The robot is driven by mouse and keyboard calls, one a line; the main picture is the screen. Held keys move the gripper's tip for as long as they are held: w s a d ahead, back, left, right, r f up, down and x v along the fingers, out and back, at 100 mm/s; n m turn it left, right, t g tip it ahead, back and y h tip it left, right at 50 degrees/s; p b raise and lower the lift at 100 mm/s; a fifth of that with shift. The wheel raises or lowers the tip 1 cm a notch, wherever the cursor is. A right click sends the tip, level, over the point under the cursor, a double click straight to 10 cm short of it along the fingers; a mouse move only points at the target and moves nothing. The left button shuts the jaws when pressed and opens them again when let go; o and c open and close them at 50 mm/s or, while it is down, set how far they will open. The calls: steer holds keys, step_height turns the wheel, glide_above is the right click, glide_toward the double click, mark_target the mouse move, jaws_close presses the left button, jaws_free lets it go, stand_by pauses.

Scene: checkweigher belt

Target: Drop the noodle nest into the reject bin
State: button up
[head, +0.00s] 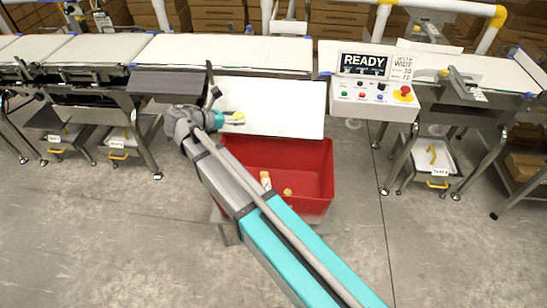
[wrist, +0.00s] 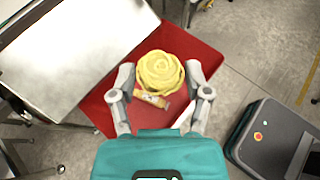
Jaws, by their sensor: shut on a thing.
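The noodle nest (wrist: 160,72) is a round yellow coil held between the fingers of my gripper (wrist: 160,85) in the wrist view. The red reject bin (head: 315,165) stands below the plate. In the wrist view the bin (wrist: 108,88) lies beneath the nest, with a gap that I cannot measure. The bin holds a yellow-and-white packet (head: 265,180) and a small yellowish item (head: 288,192).
The white sloping plate (head: 270,108) sits directly behind the bin. A control box reading READY (head: 373,92) stands to the right. Conveyor belts (head: 230,52) run along the back. Grey floor around the bin's right side is clear.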

steer(key=w+d+f+b, duration=0.3)
steer(key=w+f+b, duration=0.1)
steer(key=f+b, duration=0.5)
steer(key=w+d+f+m+g+b, duration=0.1)
steer(key=w+d+f+b, duration=0.3)
steer(key=f+b, duration=0.6)
steer(key=w+d+f+h+b, duration=0.1)
steer(key=w+d+f+b, duration=0.2)
steer(key=f+b, duration=0.7)
steer(key=shift+w+d+f+m, duration=0.3)
steer(key=shift+w+f, duration=0.3)
steer(key=shift+w, duration=0.55)
steer(key=shift+f, duration=0.1)
steer(key=shift+f+b, duration=2.9)
steer(key=shift+b, duration=0.15)
steer(key=o, duration=0.9)
steer(key=shift+r, duration=0.15)
